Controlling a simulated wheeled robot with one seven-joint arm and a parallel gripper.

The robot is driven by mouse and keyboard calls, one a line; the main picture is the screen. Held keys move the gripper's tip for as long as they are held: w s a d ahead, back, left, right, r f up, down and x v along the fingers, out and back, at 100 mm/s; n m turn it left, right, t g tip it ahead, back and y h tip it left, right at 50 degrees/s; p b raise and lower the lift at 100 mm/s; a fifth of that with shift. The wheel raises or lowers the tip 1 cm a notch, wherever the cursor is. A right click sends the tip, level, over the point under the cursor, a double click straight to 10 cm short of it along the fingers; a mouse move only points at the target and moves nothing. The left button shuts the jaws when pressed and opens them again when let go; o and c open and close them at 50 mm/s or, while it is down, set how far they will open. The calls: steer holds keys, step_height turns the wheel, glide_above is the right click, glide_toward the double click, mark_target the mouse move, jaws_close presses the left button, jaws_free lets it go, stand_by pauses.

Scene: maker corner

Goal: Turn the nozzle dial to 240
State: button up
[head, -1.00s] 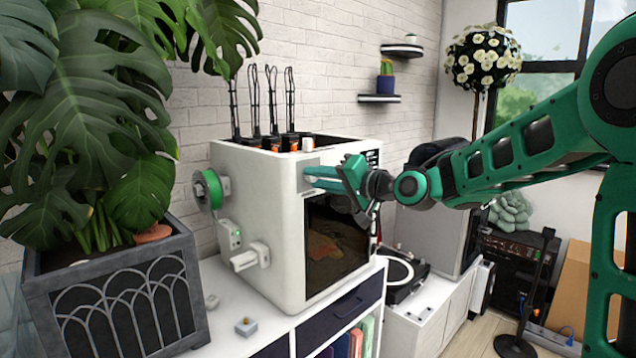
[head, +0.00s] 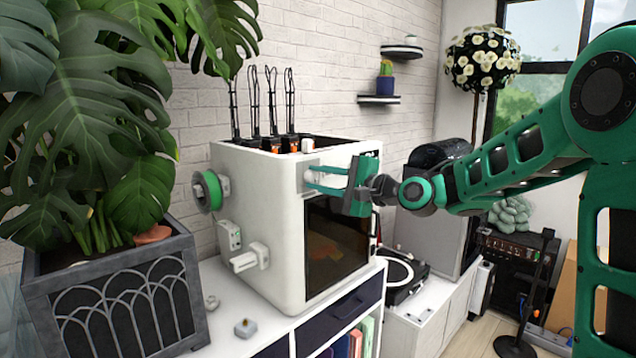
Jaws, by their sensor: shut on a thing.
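A white 3D printer (head: 262,205) stands on the cabinet. My green gripper (head: 318,181) is at the upper front of the printer, reaching in from the right. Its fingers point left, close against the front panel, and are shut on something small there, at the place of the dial. The gripper hides the dial and its markings, so I cannot read the setting. The printer's dark front door (head: 335,238) is just below my gripper.
A large leafy plant in a grey planter (head: 115,290) stands at the left. A green filament spool (head: 210,190) sticks out from the printer's left side. A turntable (head: 402,275) sits on the lower white cabinet at the right.

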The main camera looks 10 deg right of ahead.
steer(key=shift+w+d+f+m, duration=0.1)
steer(key=shift+d+f+m, duration=0.2)
steer(key=shift+m, duration=0.4)
steer(key=o, duration=1)
steer(key=shift+w, duration=0.1)
steer(key=shift+o, duration=0.2)
steer(key=shift+a+r, duration=0.15)
steer(key=shift+s, duration=0.2)
steer(key=v, duration=1)
steer(key=shift+s+d, duration=0.2)
steer(key=shift+d, duration=0.05)
